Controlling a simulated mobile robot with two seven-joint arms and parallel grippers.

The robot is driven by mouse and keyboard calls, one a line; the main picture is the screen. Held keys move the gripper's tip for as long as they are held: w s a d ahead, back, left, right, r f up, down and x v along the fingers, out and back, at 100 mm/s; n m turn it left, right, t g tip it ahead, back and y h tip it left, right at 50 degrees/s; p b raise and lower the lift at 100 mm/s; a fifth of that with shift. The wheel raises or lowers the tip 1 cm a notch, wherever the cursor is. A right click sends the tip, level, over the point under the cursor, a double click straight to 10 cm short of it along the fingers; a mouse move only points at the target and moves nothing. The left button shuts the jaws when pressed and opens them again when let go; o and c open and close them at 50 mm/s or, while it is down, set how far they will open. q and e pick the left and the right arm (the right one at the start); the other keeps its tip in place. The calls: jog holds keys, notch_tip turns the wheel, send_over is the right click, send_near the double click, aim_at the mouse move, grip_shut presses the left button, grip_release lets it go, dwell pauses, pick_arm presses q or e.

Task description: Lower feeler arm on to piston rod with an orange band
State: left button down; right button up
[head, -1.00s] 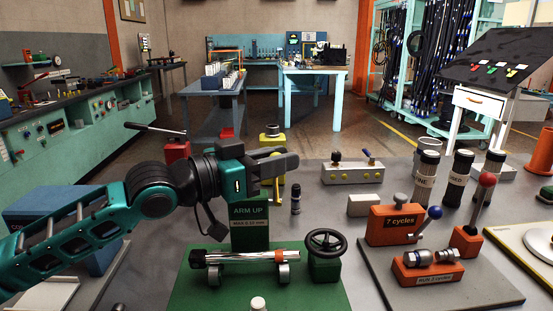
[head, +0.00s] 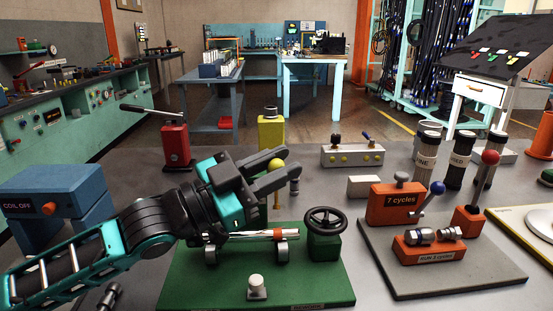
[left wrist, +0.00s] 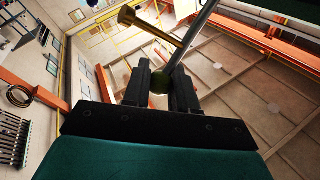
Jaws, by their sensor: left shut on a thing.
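The piston rod (head: 255,236) lies level on rollers on the green base plate (head: 325,287). An orange band (head: 285,233) is near its right end. My left gripper (head: 285,178) is above and behind the rod, its fingers pointing right. It is shut on a yellow ball knob (head: 277,165), whose yellow stem shows below the fingers. In the left wrist view a dark olive ball (left wrist: 159,80) sits between the fingertips, with a brass bar (left wrist: 150,27) and a grey rod (left wrist: 190,35) above it. My gripper hides much of the feeler arm. My right gripper is not in view.
A black handwheel (head: 326,220) on a green block stands right of the rod. A white-topped knob (head: 257,285) is at the plate's front. Orange blocks (head: 395,205) with levers stand at right, a blue box (head: 50,190) at left, a red pump (head: 175,140) behind.

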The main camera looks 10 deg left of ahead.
pick_arm(q)
jog(key=shift+s+d+f, duration=0.1)
jog(key=shift+s+f, duration=0.15)
jog(key=shift+f, duration=0.25)
jog(key=c, duration=0.9)
grip_release()
jog(key=shift+v, duration=6.45)
jog(key=shift+c, duration=0.6)
